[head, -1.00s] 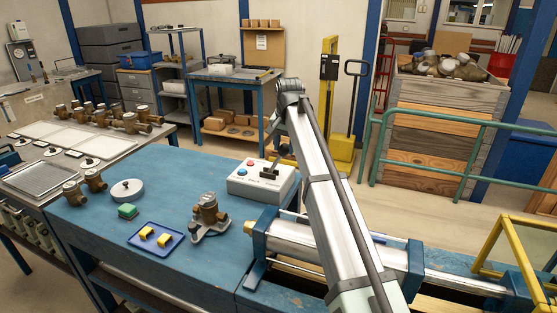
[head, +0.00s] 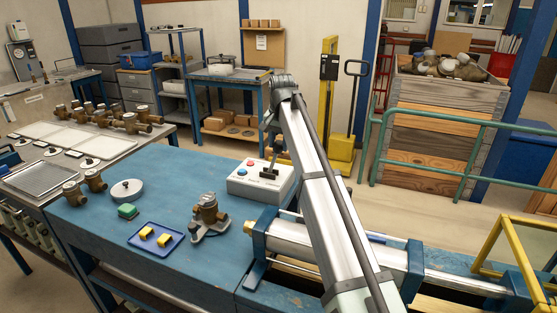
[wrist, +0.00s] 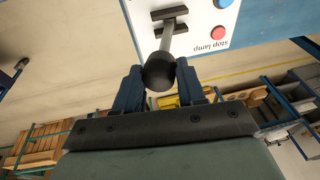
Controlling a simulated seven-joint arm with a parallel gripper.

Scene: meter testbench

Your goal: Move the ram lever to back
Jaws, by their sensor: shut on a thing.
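The box also shows in the wrist view (wrist: 200,25), with a red and a blue button beside the slot.
A brass meter (head: 208,212) on a stand and a blue tray (head: 157,252) with yellow blocks lie left of the box. The silver ram cylinder (head: 300,241) lies in front, partly behind my arm. A yellow post (head: 328,100) stands behind.

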